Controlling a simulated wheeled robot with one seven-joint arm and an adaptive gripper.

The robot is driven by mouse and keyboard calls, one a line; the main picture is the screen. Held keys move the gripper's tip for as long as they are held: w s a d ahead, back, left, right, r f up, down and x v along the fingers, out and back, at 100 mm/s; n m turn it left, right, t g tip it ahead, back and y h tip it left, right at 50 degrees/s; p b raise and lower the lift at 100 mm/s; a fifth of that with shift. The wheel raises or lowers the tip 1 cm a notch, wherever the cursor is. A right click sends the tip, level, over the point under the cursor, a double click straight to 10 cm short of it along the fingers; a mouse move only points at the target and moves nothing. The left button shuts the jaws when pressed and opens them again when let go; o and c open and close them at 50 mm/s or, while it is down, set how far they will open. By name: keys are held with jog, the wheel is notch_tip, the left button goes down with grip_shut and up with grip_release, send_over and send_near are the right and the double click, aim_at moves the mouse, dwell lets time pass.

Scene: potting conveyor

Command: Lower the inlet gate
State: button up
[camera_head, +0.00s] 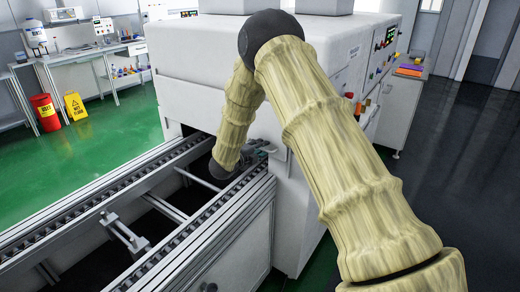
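The large white machine (185,72) stands at the far end of the conveyor (105,205). A dark inlet opening (190,132) shows low in its front face, where the conveyor runs in. I cannot make out a separate gate panel there; my arm in its light sleeve covers part of the front. My gripper (262,150) is small in view, at the right side of the inlet by the machine's front right corner, just above the conveyor's right rail. It is partly hidden by my arm's wrist, so its fingers and any contact are unclear.
The conveyor has two raised roller rails with crossbars and a metal bracket (125,235) between them. Control panels (384,40) are on the machine's right side. Green floor there is open.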

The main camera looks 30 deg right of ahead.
jog(key=shift+c, duration=0.5)
grip_shut()
